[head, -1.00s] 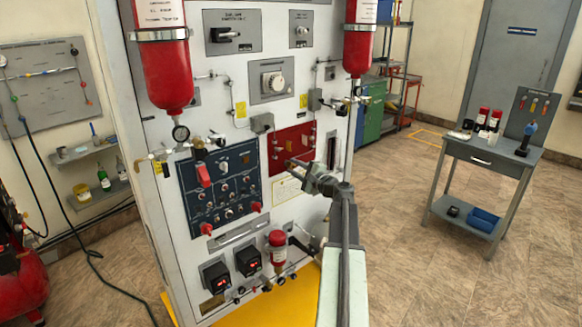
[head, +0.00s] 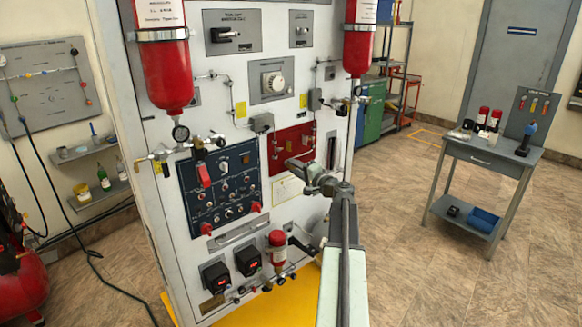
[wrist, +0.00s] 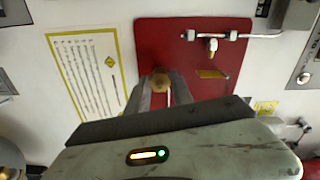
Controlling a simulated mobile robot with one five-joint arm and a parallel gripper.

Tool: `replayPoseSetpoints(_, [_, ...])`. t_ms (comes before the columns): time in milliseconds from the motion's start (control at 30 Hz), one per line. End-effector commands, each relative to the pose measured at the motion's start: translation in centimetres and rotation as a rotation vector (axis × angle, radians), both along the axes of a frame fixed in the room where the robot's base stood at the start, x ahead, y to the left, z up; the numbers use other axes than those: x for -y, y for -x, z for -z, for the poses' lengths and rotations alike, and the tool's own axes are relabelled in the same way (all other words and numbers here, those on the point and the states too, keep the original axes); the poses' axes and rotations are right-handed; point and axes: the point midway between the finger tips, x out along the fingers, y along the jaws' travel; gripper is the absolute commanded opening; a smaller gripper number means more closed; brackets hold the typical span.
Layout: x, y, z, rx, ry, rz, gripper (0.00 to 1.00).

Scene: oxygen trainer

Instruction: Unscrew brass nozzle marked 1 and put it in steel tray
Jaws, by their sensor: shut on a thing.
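My gripper (wrist: 160,92) is shut on a brass nozzle (wrist: 161,80), which shows end-on between the fingertips in the wrist view. No mark can be read on it. The fingers hide part of the red panel behind it, and I cannot tell how far the nozzle stands off the panel. A second brass fitting (wrist: 212,45) hangs from a thin pipe on the panel. I cannot make out a steel tray.
The blue-black switch panel (head: 221,185) and a small red bottle (head: 277,240) are nearby on the rig. A grey side table (head: 508,160) with a blue bin (head: 484,219) stands right, with open floor between.

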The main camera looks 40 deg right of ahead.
Motion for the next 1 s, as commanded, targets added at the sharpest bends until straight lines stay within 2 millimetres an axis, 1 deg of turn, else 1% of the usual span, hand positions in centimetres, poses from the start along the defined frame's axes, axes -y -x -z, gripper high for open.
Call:
replayPoseSetpoints(67, [0.02, 0.02, -0.01, 0.0, -0.001, 0.001, 0.0])
replayPoseSetpoints(133, [0.02, 0.02, -0.01, -0.002, 0.035, 0.0, 0.0])
replayPoseSetpoints(233, [0.01, 0.03, -0.01, -0.012, 0.178, 0.001, 0.0])
replayPoseSetpoints(333, [0.01, 0.03, -0.01, -0.019, 0.28, 0.0, 0.0])
replayPoseSetpoints(600, [0.0, 0.04, -0.01, -0.021, 0.305, 0.0, 0.0])
replayPoseSetpoints(667, [-0.01, 0.04, -0.01, -0.025, 0.358, 0.0, 0.0])
replayPoseSetpoints(800, [-0.02, 0.05, 0.0, -0.038, 0.549, 0.0, 0.0])
replayPoseSetpoints(833, [-0.02, 0.06, 0.0, -0.04, 0.574, 0.0, 0.0])
replayPoseSetpoints(1000, [-0.03, 0.06, 0.01, -0.041, 0.599, 0.0, 0.0])
